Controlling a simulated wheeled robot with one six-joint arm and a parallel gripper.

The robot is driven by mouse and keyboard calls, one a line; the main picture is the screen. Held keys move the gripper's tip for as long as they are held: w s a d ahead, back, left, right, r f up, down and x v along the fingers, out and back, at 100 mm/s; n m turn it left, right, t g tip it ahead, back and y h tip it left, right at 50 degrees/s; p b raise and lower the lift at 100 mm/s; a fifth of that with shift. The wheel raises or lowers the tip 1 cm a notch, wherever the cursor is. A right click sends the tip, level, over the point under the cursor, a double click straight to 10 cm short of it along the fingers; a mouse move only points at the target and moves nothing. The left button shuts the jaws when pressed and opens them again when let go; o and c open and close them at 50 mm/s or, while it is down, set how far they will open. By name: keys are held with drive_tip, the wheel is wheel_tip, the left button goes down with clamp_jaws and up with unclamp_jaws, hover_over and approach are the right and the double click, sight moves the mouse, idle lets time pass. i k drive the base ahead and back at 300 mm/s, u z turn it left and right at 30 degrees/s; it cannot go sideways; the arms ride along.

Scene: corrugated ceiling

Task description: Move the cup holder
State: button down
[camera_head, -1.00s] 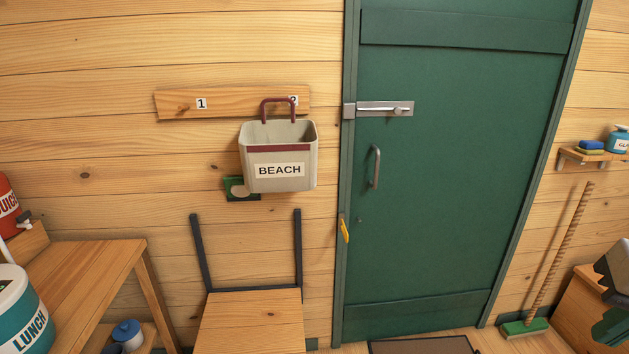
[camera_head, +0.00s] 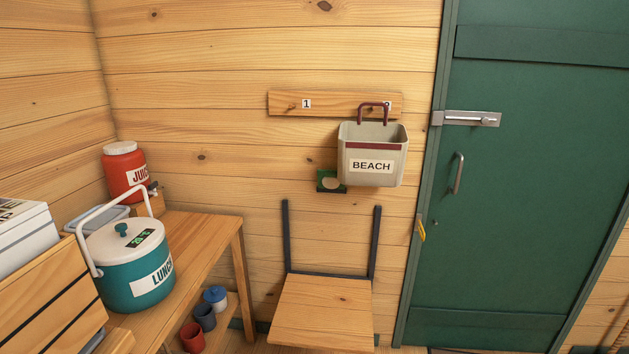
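I cannot pick out a cup holder with certainty. Several small vessels stand low on the shelf under the wooden bench: a blue lidded pot (camera_head: 215,297), a grey-blue cup (camera_head: 204,317) and a red cup (camera_head: 193,338). A small green item with a pale round face (camera_head: 330,182) is on the wall, partly hidden behind the beach bucket (camera_head: 372,160). The bucket hangs by its maroon handle from the peg board (camera_head: 340,103) near label 2. My gripper is not in view.
The wooden bench (camera_head: 206,230) holds a teal lunch cooler (camera_head: 140,262) and a red juice jug (camera_head: 124,170). A slatted crate (camera_head: 40,310) stands at the left front. A wooden fold-down seat (camera_head: 322,312) is on the wall. The green door (camera_head: 520,200) is shut.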

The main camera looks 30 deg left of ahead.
sight(328, 178)
drive_tip(key=u, duration=0.25)
drive_tip(key=i, duration=0.85)
